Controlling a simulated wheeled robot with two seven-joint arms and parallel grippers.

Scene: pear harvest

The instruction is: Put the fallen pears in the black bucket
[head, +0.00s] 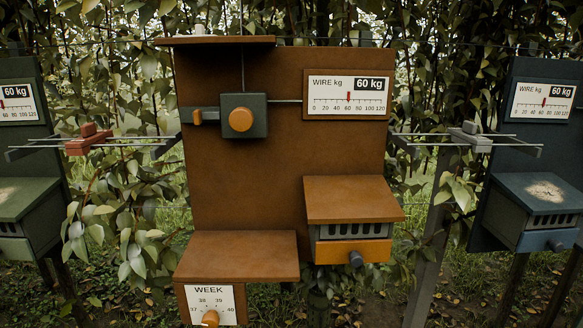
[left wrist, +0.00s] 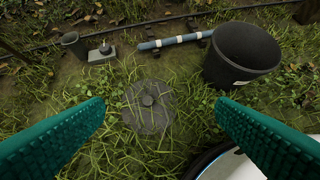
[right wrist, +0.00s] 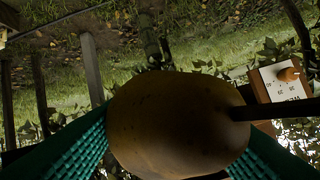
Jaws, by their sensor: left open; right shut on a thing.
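In the right wrist view my right gripper (right wrist: 178,122) is shut on a brownish-yellow pear (right wrist: 170,115), with its dark stem pointing right. The pear fills the middle of that view, and the green ribbed fingers press it from both sides. In the left wrist view my left gripper (left wrist: 161,108) is open and empty above grassy ground. A black bucket (left wrist: 222,78) stands at the upper right of that view, beyond the right finger. The visible part of its inside looks dark and empty. Neither gripper shows in the head view. I see no pear on the ground.
A round grey lid (left wrist: 148,105) lies in the grass. A blue-and-white pipe (left wrist: 175,40), a grey block (left wrist: 103,54) and a small dark cup (left wrist: 74,45) lie behind it. In the head view a brown panel (head: 240,180) with boxes and dials stands before leafy vines.

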